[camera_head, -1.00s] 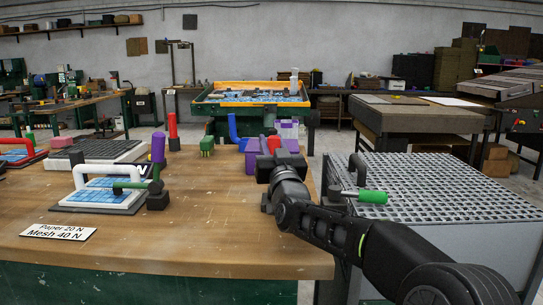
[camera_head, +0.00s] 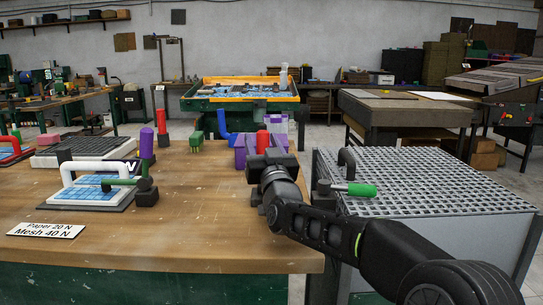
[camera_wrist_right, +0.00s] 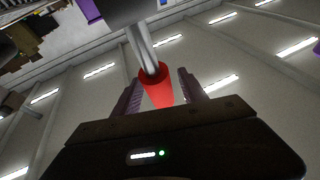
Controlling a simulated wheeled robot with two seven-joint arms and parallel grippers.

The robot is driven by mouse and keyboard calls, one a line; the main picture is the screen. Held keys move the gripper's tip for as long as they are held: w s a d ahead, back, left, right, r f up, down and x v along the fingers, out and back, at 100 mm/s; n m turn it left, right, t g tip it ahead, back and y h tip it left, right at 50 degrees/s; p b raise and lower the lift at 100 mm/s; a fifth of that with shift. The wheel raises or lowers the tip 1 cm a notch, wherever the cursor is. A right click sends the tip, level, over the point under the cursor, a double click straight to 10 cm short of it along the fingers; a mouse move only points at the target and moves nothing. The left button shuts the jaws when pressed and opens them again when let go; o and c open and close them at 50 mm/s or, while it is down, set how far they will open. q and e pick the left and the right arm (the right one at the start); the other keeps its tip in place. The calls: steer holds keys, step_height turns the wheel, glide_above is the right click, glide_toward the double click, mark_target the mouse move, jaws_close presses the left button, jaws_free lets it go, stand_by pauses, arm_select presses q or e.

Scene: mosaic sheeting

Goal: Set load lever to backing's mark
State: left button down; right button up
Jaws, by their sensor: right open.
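In the right wrist view the red handle (camera_wrist_right: 157,88), on a metal rod, lies between the open, apart fingers of the right gripper (camera_wrist_right: 157,92). A white label (camera_head: 45,230) reads "Paper 20 N, Mesh 40 N". A blue tile sheet (camera_head: 88,190) lies under a white handle; its backing cannot be told. My left gripper is out of view.
Another red handle (camera_head: 161,119) and a green block (camera_head: 196,140) stand behind. A grated table (camera_head: 430,180) with a green-handled lever (camera_head: 361,189) is at right.

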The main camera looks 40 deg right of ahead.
steer(key=s+a, duration=0.5)
steer(key=s, duration=0.7)
steer(key=shift+f, duration=0.2)
steer(key=shift+a, duration=0.1)
